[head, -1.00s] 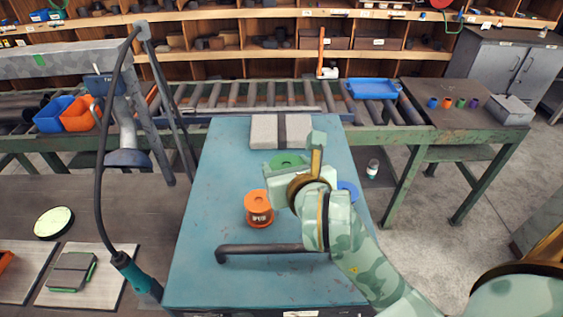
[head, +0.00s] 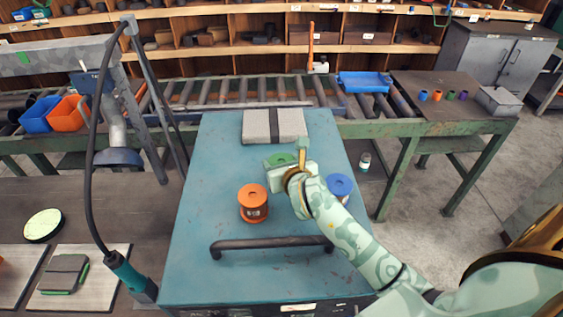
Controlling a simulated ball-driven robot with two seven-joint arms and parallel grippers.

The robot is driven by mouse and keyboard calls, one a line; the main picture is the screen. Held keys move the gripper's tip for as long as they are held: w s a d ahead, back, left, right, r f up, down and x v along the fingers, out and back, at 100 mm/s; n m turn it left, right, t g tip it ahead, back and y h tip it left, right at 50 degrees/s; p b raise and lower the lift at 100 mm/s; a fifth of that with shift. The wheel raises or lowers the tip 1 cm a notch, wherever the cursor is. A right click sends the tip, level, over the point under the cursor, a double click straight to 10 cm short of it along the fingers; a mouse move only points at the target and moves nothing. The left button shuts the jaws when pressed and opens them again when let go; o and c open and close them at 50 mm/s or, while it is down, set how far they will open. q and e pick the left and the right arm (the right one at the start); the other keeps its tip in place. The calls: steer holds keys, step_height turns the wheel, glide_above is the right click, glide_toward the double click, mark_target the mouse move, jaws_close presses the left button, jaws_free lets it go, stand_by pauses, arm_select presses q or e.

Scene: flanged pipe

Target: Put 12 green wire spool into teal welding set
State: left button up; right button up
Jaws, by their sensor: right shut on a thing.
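The green wire spool (head: 281,159) is over the far middle of the teal welding set (head: 215,190), partly hidden by my right gripper (head: 290,168). My right gripper is shut on the green spool. Its arm comes in from the lower right. I cannot tell whether the spool touches the teal top. The welding set has a flat, scuffed teal top with a dark bar handle (head: 270,243) near its front edge. My left gripper is not in view.
An orange spool (head: 253,203) stands left of my gripper and a blue spool (head: 340,186) stands right of it. A grey block with a dark band (head: 290,124) lies at the back of the top. A black cable with a teal torch (head: 130,275) hangs at left.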

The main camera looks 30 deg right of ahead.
steer(key=o, duration=0.7)
steer(key=shift+f, duration=0.15)
steer(key=shift+c, duration=0.2)
steer(key=o, duration=0.4)
